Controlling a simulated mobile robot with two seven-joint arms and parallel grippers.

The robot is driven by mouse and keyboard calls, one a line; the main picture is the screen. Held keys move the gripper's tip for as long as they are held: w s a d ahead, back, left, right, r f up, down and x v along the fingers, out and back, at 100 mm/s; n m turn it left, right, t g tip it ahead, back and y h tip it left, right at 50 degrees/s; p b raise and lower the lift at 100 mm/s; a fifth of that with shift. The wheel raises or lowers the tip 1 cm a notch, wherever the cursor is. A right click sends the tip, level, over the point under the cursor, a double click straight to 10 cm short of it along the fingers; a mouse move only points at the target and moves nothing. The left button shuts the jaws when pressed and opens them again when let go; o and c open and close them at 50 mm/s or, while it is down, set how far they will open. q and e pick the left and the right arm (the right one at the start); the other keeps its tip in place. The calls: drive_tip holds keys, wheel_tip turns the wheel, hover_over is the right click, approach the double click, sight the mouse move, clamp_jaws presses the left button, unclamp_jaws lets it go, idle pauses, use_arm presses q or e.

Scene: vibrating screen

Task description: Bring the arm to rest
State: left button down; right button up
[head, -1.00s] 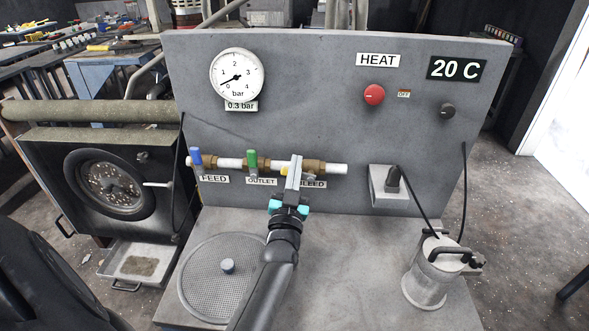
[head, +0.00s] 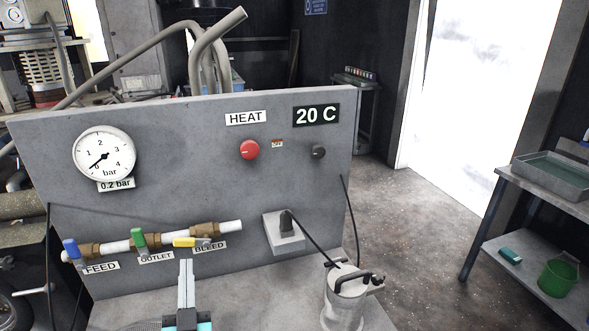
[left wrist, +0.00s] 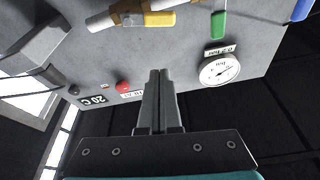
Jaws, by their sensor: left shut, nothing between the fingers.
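My left gripper (head: 186,284) is at the bottom of the head view, in front of the grey panel (head: 190,185) and below the valve row. Its fingers are shut with nothing between them; the left wrist view shows the same closed fingers (left wrist: 158,100). They are apart from the yellow bleed valve handle (head: 184,242). The blue feed handle (head: 70,248) and green outlet handle (head: 138,239) stand on the pipe to the left. The gauge (head: 104,154) has a 0.2 bar label under it. My right gripper is not in view.
A metal canister (head: 345,297) with a black handle stands on the bench at right, its cable running to a socket (head: 284,232). A red knob (head: 249,150) and 20 C display (head: 316,114) are above. A shelf with a green bucket (head: 558,277) is far right. Floor between is clear.

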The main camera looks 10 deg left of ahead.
use_arm(q)
drive_tip(key=s+d+f+m+g+h, duration=0.3)
drive_tip(key=d+f+m+g+h, duration=0.2)
drive_tip(key=d+f+g+h, duration=0.4)
drive_tip(key=s+d+f+g+h, duration=0.1)
drive_tip(key=s+d+g, duration=0.2)
drive_tip(key=s, duration=0.5)
drive_tip(key=s+d+f+g, duration=0.1)
drive_tip(key=s+d+g, duration=0.2)
drive_tip(key=s, duration=0.5)
drive_tip(key=s+f+g+b, duration=0.25)
drive_tip(key=f+b, duration=0.25)
drive_tip(key=f, duration=2.2)
drive_tip(key=s+a+f+b, duration=0.3)
drive_tip(key=s+f+b, duration=0.1)
drive_tip(key=s+f, duration=1.2)
wheel_tip(320, 180, down, 3)
drive_tip(key=shift+r+m+g+b, duration=0.2)
drive_tip(key=shift+m+g+b, duration=0.1)
drive_tip(key=shift+g, duration=0.15)
drive_tip(key=shift+s, duration=0.1)
